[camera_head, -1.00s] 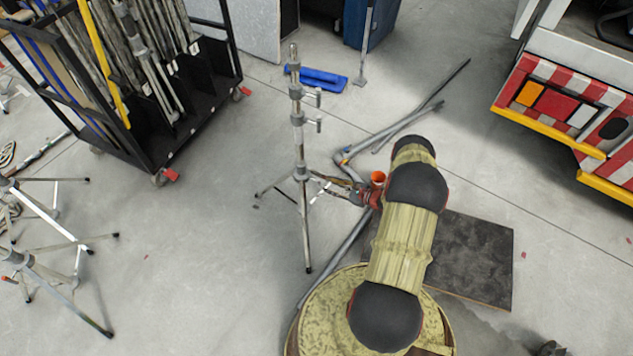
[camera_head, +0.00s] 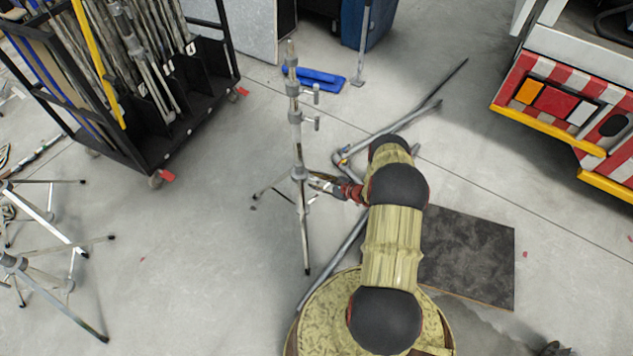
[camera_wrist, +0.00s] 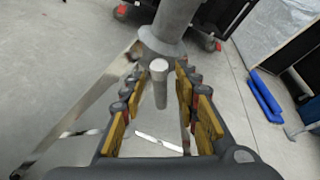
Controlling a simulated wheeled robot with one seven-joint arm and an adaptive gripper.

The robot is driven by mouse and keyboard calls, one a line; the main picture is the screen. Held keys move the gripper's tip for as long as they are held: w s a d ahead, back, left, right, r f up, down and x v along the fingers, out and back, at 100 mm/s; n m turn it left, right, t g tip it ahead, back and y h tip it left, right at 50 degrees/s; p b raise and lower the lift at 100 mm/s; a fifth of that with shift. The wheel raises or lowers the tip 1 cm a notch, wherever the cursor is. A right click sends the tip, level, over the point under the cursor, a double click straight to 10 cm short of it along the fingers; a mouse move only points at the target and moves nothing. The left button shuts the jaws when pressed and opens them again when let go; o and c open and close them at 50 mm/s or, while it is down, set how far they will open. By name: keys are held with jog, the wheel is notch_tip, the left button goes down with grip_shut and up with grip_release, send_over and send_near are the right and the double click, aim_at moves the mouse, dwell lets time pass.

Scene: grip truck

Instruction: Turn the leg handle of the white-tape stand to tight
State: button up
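A silver stand (camera_head: 297,140) on spread tripod legs is upright in the middle of the head view. White tape cannot be clearly made out on it. In the wrist view the stand's column (camera_wrist: 172,20) comes down to a collar, and a short grey leg handle (camera_wrist: 160,88) sticks out towards me. My gripper (camera_wrist: 158,84) is open, its yellow-padded fingers on either side of the handle with visible gaps. In the head view my gripper (camera_head: 322,184) is at the stand's leg collar (camera_head: 299,174).
A black cart (camera_head: 165,125) with poles is at the upper left. More tripod stands (camera_head: 45,225) are at the left edge. Grey pipes (camera_head: 395,125) lie behind my arm. A blue object (camera_head: 318,78) lies behind the stand. A truck (camera_head: 560,95) is at right.

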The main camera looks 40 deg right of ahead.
jog(key=shift+c, duration=0.4)
grip_shut()
jog(key=shift+f+m+y+b, duration=0.1)
jog(key=shift+m+y+b, duration=0.2)
jog(key=shift+m+b, duration=0.45)
jog(key=shift+m+g+y+b, duration=0.3)
jog(key=shift+y+b, duration=0.1)
jog(key=shift+b, duration=0.1)
jog(key=shift+o, duration=0.4)
grip_release()
